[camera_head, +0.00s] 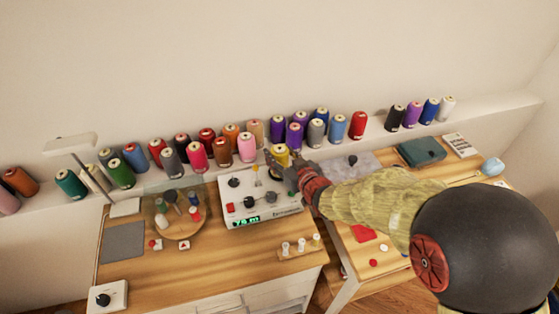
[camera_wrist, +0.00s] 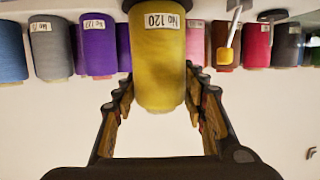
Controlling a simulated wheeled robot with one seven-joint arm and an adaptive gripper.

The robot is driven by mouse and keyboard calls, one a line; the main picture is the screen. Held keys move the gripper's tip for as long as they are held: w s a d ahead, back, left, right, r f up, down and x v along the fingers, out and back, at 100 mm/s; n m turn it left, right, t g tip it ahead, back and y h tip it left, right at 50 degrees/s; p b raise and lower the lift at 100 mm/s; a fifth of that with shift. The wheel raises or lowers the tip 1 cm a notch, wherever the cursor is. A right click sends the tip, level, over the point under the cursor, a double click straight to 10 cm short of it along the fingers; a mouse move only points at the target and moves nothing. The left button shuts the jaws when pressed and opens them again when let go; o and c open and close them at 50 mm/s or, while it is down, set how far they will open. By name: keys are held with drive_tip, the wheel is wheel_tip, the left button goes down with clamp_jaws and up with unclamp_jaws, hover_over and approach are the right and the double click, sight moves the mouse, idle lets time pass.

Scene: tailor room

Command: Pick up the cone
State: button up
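A yellow thread cone (camera_head: 280,153) stands at the back, on or by the shelf behind the white winding machine (camera_head: 255,208). In the wrist view, which looks upside down, the yellow cone (camera_wrist: 158,65) fills the middle and its label reads No 120. My gripper (camera_head: 284,166) is right at the cone and covers part of it in the head view. In the wrist view my gripper (camera_wrist: 160,92) is open, with one finger on each side of the cone. Gaps show beside the cone lower down; I cannot tell whether the fingertips touch it.
Several other cones line the shelf, with a pink cone (camera_head: 247,147) and a purple cone (camera_head: 294,137) close beside the yellow one. The machine has knobs and upright parts below my gripper. A round glass-covered stand (camera_head: 180,225) is left of it.

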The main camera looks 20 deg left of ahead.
drive_tip(key=c, duration=0.8)
